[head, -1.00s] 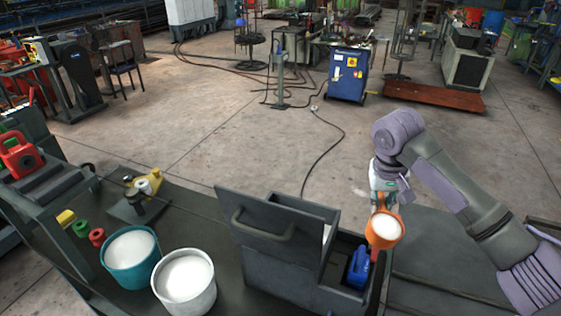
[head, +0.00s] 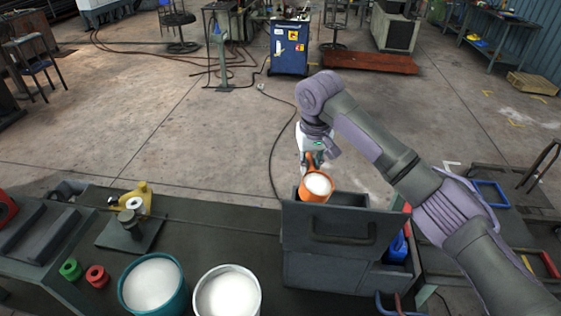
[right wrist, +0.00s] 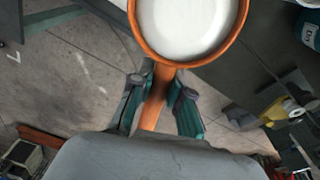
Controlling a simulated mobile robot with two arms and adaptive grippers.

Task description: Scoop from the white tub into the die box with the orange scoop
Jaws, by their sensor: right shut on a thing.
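My right gripper (head: 313,160) is shut on the handle of the orange scoop (head: 307,194). In the right wrist view its two fingers (right wrist: 163,105) sit either side of the orange handle (right wrist: 153,110). The scoop's bowl (right wrist: 243,25) is full of white material and looks about level. The grey die box (head: 325,275), with a raised handled panel (head: 300,226), stands right of centre. The scoop appears at the panel's top left edge; its exact height over the box is unclear. The white tub (head: 228,312) holds white material at the bottom edge. My left gripper is out of view.
A teal tub (head: 125,292) of white material stands left of the white tub. Green (head: 70,269) and red (head: 97,275) spools and a fixture with a yellow part (head: 131,198) are further left. A blue object (head: 398,247) is at the box's right end.

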